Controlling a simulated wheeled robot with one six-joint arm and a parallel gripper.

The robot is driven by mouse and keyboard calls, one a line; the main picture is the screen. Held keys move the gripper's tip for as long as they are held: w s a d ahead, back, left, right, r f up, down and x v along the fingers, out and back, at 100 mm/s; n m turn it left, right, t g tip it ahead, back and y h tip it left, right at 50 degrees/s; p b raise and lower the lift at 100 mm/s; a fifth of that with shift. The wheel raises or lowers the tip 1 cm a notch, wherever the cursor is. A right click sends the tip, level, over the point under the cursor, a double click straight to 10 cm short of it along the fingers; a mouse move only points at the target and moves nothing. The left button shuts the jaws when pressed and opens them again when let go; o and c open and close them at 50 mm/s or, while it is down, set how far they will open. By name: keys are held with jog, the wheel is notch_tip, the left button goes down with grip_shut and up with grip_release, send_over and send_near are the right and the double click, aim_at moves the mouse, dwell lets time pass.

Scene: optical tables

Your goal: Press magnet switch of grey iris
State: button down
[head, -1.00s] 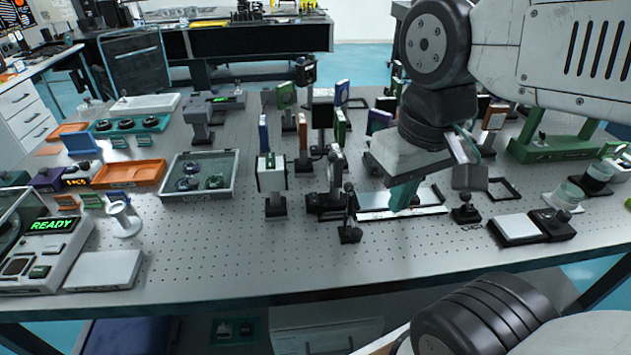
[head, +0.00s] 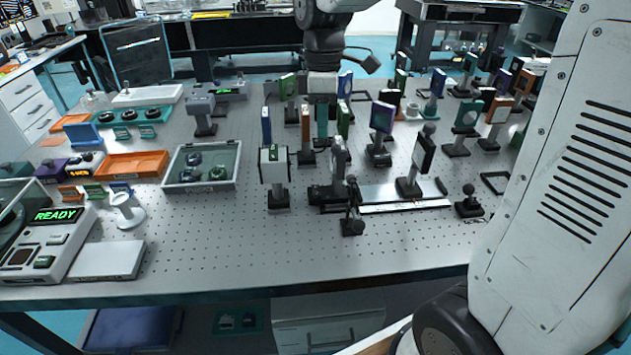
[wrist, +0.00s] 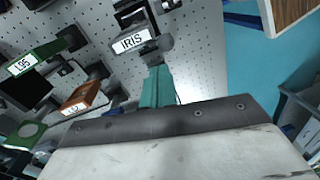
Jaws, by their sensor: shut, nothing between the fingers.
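The grey iris (head: 339,160) appears to be the upright grey mount left of centre in the head view, on a black base by the rail. In the wrist view a white plate marked IRIS (wrist: 130,40) shows on a dark mount at top centre. The magnet switch cannot be made out clearly. My gripper (head: 322,125) points down among the upright optics, behind the iris in the head view. In the wrist view its teal fingers (wrist: 157,85) are shut and empty, their tip just below the IRIS plate. I cannot tell whether they touch the mount.

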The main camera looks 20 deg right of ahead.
aim_at(316, 193)
jog(key=w+f, duration=0.1)
jog(key=w+f+n, duration=0.1)
jog(key=w, duration=0.1)
jog(key=shift+a+n, duration=0.15)
jog(key=shift+n, duration=0.15)
jog(key=f, duration=0.4)
jog(key=s+f, duration=0.1)
jog(key=f, duration=0.4)
jog(key=s+f, duration=0.1)
jog(key=f, duration=0.3)
jog(key=shift+a+f, duration=0.3)
jog(key=shift+f, duration=0.1)
